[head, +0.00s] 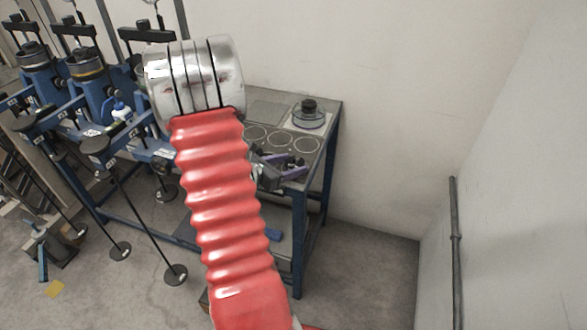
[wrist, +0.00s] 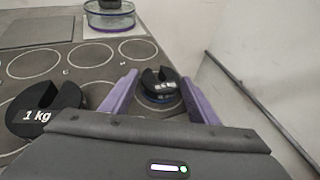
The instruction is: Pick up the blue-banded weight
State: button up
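In the wrist view a black slotted weight (wrist: 160,78) with a white label on top and a blue band (wrist: 160,98) below it sits ahead of my gripper, near the table's edge. My gripper's purple fingers (wrist: 159,84) are open, one on each side of the weight. I cannot tell whether either finger touches it. In the head view my gripper (head: 290,167) shows in part, low over the table's front edge behind my red arm. The blue-banded weight cannot be made out there.
A black 1 kg weight (wrist: 42,110) lies left of my gripper. A clear dish with a black knob (wrist: 110,15) stands at the table's back. The tabletop (head: 270,112) has marked circles. Blue lever frames (head: 90,95) stand left; the wall (head: 390,100) is close behind.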

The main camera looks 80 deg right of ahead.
aim_at(290, 165)
jog(key=c, duration=0.9)
jog(key=shift+r, duration=0.15)
notch_tip(290, 165, up, 10)
dwell(0.4)
dwell(0.7)
jog(key=shift+r, duration=1.4)
